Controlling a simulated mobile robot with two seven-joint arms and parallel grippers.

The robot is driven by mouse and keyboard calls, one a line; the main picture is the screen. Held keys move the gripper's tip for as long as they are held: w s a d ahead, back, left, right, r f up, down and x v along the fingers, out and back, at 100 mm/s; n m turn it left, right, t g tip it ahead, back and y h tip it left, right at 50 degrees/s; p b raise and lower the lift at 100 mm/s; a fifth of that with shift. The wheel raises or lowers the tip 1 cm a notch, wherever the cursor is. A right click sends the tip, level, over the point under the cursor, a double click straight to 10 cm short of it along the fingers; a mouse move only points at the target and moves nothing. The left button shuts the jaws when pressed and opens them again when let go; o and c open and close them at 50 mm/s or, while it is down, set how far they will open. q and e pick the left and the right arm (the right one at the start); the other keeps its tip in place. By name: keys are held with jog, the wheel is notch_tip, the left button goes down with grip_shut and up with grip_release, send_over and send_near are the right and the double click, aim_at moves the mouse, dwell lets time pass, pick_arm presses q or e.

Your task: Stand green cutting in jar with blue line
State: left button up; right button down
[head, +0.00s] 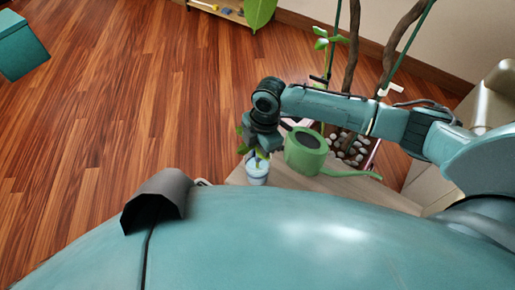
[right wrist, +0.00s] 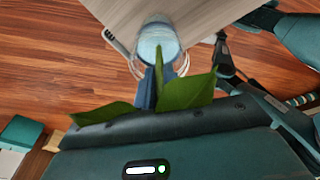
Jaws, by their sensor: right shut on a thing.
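My right gripper (head: 260,146) is shut on the green cutting (head: 243,148), right above the jar (head: 257,173). The jar is clear and pale with a bluish band, and stands at the wooden surface's left edge. In the right wrist view the cutting's leaves (right wrist: 188,93) spread on both sides of the blue fingers (right wrist: 152,84), and the jar (right wrist: 158,42) lies just beyond the fingertips. My left gripper is not in view.
A green watering can (head: 306,153) stands on the wooden surface (head: 300,179) just right of the jar, its spout pointing right. A large potted plant with thick stems (head: 352,45) stands behind. A teal box (head: 18,48) is at the far left. Open floor lies left.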

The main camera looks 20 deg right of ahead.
jog(key=shift+f, duration=0.4)
jog(key=c, duration=1.4)
grip_release()
jog(key=shift+c, duration=0.2)
jog(key=shift+o, duration=0.5)
jog(key=shift+o, duration=1)
